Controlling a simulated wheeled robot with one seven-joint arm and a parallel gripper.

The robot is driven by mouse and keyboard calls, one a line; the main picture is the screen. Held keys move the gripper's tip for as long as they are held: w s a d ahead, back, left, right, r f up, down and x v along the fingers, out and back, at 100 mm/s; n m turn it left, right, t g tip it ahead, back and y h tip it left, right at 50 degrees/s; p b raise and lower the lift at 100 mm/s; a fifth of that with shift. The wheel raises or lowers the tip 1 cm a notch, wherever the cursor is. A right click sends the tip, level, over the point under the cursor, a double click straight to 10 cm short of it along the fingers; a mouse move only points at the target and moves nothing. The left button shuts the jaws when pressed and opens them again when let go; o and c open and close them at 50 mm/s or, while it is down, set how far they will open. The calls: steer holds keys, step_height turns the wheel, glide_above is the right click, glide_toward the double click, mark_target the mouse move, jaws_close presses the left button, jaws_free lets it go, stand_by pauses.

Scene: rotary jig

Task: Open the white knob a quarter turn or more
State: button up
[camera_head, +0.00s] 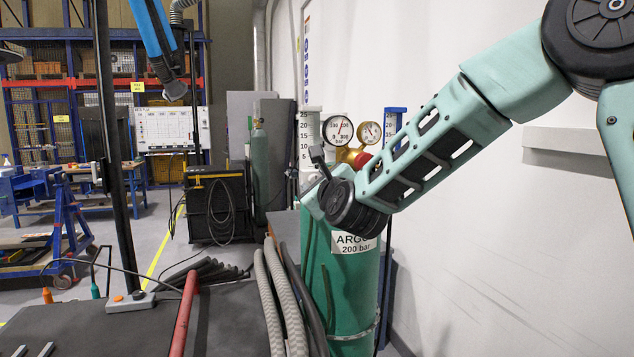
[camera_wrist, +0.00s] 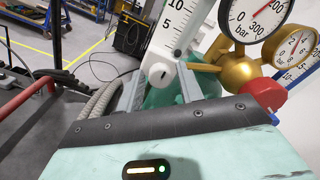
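The white knob (camera_wrist: 160,72) is at the lower end of a white flow tube with a black scale, in the wrist view. In the head view the tube (camera_head: 306,125) stands above the green gas cylinder, and my gripper hides the knob area. My gripper (camera_head: 316,160) is at the foot of the tube. In the wrist view my gripper's two grey fingers (camera_wrist: 160,82) are apart, one on each side of the knob in the picture. I cannot tell whether they touch it. Nothing is seen held.
Beside the tube are a brass regulator (camera_wrist: 222,70), a large gauge (camera_wrist: 252,14), a small gauge (camera_wrist: 293,48) and a red knob (camera_wrist: 266,92). The green cylinder (camera_head: 345,290) is below. Grey hoses (camera_head: 285,300) lie to the left. A white wall (camera_head: 500,230) is on the right.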

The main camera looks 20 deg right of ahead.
steer(key=c, duration=0.6)
steer(key=shift+f+b, duration=0.15)
steer(key=shift+b, duration=0.35)
steer(key=shift+n+b, duration=4.1)
steer(key=shift+n, duration=8.4)
